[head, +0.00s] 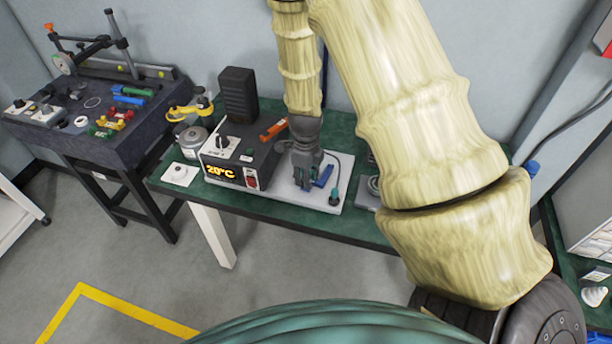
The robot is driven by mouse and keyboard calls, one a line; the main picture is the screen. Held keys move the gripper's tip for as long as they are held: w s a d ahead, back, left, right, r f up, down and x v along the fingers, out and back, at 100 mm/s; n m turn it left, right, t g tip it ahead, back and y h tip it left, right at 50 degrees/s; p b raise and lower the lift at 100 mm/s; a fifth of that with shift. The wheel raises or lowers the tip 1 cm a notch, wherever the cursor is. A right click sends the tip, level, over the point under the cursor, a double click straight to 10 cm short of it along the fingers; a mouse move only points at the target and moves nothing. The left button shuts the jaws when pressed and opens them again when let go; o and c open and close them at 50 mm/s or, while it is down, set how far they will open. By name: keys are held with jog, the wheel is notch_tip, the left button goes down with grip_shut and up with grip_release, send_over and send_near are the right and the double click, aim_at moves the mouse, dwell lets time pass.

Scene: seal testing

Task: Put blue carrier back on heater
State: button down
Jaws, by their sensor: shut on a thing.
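The heater (222,174) is a dark box on the green bench, with a lit display reading 20°C and a red switch on its front. My gripper (306,183) points down over the white plate, just right of the heater. It is shut on the blue carrier (324,176), whose blue part shows at the right side of the fingers. The fingers hide the rest of it. I cannot tell whether the carrier touches the plate. An orange-handled piece (273,129) lies on the heater's right side, close to my gripper.
A white plate (326,205) carries a dark cabled probe (335,197). A tall black block (238,94) stands behind the heater. A metal can (193,139) and yellow tool (190,109) are to its left. A dark bench (120,152) with coloured pieces stands farther left.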

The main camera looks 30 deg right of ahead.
jog(key=c, duration=1.2)
grip_release()
jog(key=shift+o, duration=0.2)
notch_tip(320, 180, up, 11)
jog(key=p, duration=0.9)
